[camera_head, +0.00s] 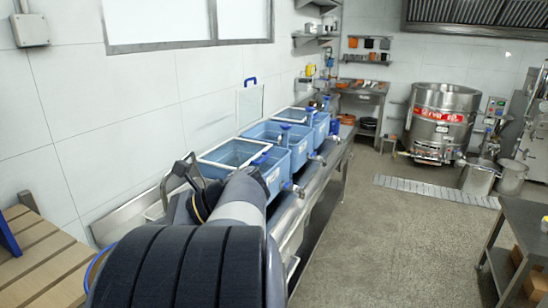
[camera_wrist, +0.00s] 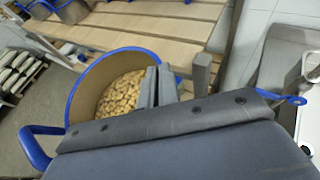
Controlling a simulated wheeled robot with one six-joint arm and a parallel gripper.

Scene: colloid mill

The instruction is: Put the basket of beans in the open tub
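A round basket of beans (camera_wrist: 74,102) with a blue rim shows in the wrist view, with tan beans (camera_wrist: 122,92) inside. A blue loop handle (camera_wrist: 33,150) stands out at its left. My gripper (camera_wrist: 157,86) has its two grey fingers close together at the basket's right side, overlapping the rim. Whether they pinch it is hidden. In the head view, three blue tubs stand in a row along the wall. The middle tub (camera_head: 298,144) has a clear lid (camera_head: 249,104) standing upright behind it. The near tub (camera_head: 280,172) has a white frame on top. My arm hides the basket there.
A slatted wooden bench (camera_head: 40,262) is at the left; wooden slats (camera_wrist: 150,25) also show behind the basket. A steel counter (camera_head: 312,175) carries the tubs. A steel vessel (camera_head: 440,125) and a steel table (camera_head: 520,225) stand at the right.

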